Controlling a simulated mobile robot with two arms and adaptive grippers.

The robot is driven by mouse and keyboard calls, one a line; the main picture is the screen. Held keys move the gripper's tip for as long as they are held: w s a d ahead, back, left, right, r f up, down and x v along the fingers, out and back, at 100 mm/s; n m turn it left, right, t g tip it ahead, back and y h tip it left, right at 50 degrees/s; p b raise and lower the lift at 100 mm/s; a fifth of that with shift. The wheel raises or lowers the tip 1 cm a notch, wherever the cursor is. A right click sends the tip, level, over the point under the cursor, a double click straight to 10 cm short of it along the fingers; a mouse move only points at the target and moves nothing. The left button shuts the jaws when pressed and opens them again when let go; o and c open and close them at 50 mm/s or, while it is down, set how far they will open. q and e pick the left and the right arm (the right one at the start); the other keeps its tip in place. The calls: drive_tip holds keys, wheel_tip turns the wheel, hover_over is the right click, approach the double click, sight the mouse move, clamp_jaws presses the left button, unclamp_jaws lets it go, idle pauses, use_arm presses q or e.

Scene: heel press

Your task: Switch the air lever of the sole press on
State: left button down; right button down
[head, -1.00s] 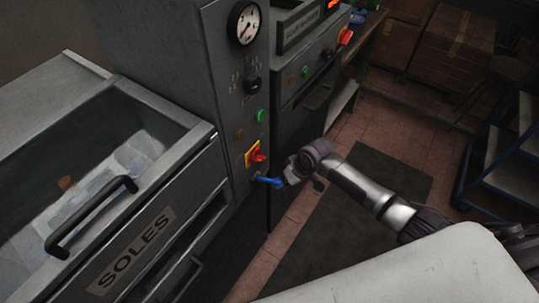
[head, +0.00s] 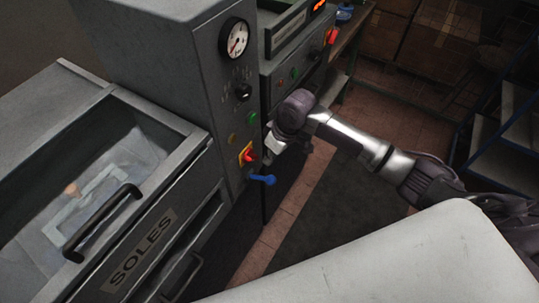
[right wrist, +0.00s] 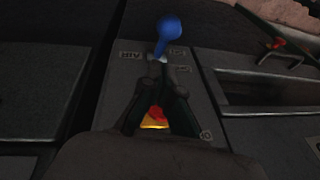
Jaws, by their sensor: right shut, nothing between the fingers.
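The air lever (head: 262,179) is blue with a ball end. It sticks out from the lower front of the grey sole press (head: 180,70), pointing right in the head view. In the right wrist view the lever (right wrist: 169,35) stands beyond my fingertips, its blue ball at the top. My right gripper (head: 272,143) is close to the press front, a little above the lever and beside the red rotary switch. In the right wrist view my gripper (right wrist: 158,70) is shut and empty, with the fingertips near the lever's base. Whether they touch it I cannot tell. My left gripper is out of view.
A red rotary switch (head: 249,156) on a yellow plate sits just above the lever. A gauge (head: 234,38), a black knob (head: 243,91) and a green button (head: 251,117) are higher up. The SOLES drawer unit (head: 190,190) stands left. Open floor (head: 310,210) lies right.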

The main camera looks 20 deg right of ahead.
sight(261, 178)
drive_tip(key=p+x, duration=0.1)
drive_tip(key=x, duration=0.6)
